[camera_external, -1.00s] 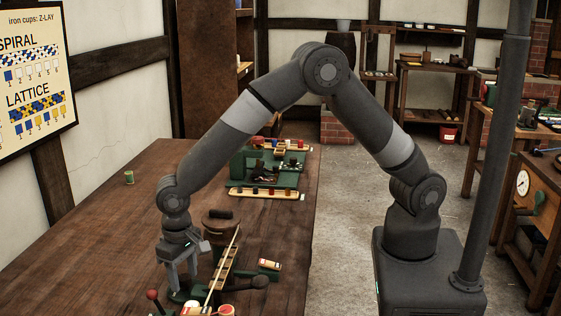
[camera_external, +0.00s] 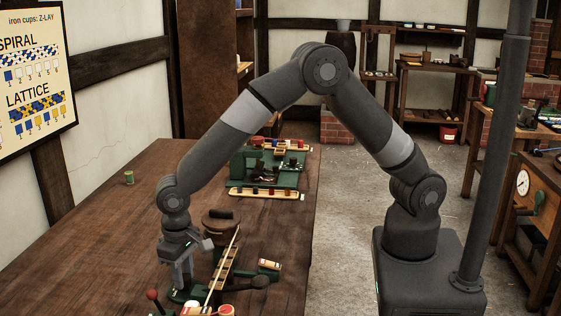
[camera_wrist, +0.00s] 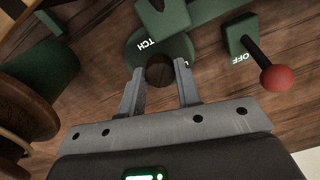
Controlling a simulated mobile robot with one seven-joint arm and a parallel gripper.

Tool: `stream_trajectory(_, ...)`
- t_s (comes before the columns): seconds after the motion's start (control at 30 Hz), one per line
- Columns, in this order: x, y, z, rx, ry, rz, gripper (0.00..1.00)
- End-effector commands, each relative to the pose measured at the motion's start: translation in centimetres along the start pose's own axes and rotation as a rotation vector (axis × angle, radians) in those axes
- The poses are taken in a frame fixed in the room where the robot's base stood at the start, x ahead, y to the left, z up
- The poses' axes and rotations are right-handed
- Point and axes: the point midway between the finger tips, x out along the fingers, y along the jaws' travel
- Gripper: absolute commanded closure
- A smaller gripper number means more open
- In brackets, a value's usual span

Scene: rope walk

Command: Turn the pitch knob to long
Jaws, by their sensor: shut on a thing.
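The pitch knob (camera_wrist: 160,70) is a dark round knob on a green base plate (camera_wrist: 178,46) with white lettering. Only "TCH" and part of an "L" show in the wrist view; the rest of the lettering is hidden. My gripper (camera_wrist: 160,76) has one finger on each side of the knob and is shut on it. In the external view my gripper (camera_external: 181,286) points down at the green base on the bench, and its fingers hide the knob there. I cannot read the knob's setting.
A red-balled lever (camera_wrist: 277,78) stands beside a green plate marked "OFF", close to my right finger. A brown wooden drum (camera_wrist: 25,100) is at the left in the wrist view. A slatted wooden strip (camera_external: 224,266) lies right of my gripper.

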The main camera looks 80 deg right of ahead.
Motion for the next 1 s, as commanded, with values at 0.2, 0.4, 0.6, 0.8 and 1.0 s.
stream_trajectory(0.2, -0.03, -0.01, -0.06, -0.157, -0.002, -0.002, 0.92)
stream_trajectory(0.4, -0.03, -0.03, -0.07, -0.329, -0.004, -0.002, 0.92)
stream_trajectory(0.6, -0.03, -0.05, -0.08, -0.484, -0.005, -0.002, 0.92)
stream_trajectory(0.8, -0.03, -0.07, -0.07, -0.6, -0.006, -0.002, 0.92)
stream_trajectory(1.0, -0.04, -0.09, -0.06, -0.667, -0.007, -0.002, 0.92)
